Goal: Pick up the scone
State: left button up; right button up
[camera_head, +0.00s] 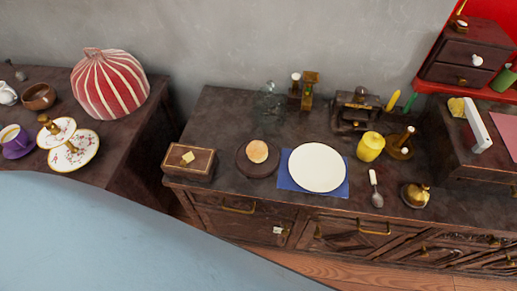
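The scone (257,151) looks like a small round golden bun. It sits on a dark round plate or board (242,166) on the dark wooden cabinet, in the middle of the head view. A white plate (317,167) on a blue napkin (286,183) lies just to its right. Neither of my grippers is in view.
A wooden box (189,162) stands left of the scone, with a glass bottle (269,103) behind it. A yellow jar (371,146), a spoon (376,190) and a brass bell-like object (415,195) stand right. A pale blue surface (90,235) fills the lower left.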

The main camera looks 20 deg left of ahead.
aim_at(257, 151)
jog(key=k, duration=0.4)
jog(key=u, duration=0.95)
jog(key=i, duration=0.7)
jog(key=z, duration=0.45)
